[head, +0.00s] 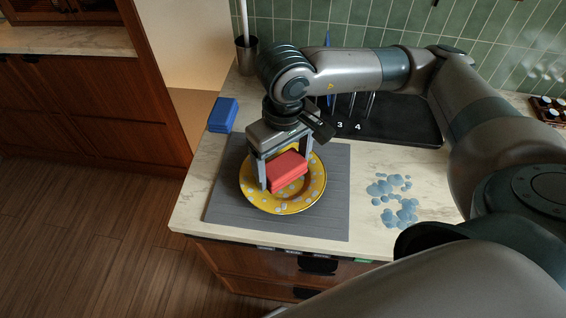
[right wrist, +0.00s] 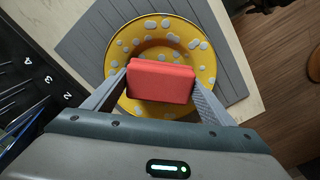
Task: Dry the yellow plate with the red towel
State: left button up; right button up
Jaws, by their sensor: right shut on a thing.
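The yellow plate (head: 301,202) lies on a grey ribbed mat (head: 334,215) on the counter. Pale spots cover its rim, and it also shows in the right wrist view (right wrist: 208,62). The folded red towel (head: 287,173) is between the fingers of my right gripper (head: 286,177), over the plate's middle. In the right wrist view the gripper (right wrist: 158,92) is shut on the towel (right wrist: 160,82). I cannot tell whether the towel presses on the plate. The towel hides part of the plate's centre. My left gripper is not in view.
A folded blue cloth (head: 223,115) lies left of the mat. Blue water patches (head: 394,200) are on the counter to the right. A black numbered rack (head: 395,125) stands behind, and a metal cup (head: 246,55) is at the back left.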

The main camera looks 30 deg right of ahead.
jog(key=shift+f+b, duration=0.25)
jog(key=shift+b, duration=0.05)
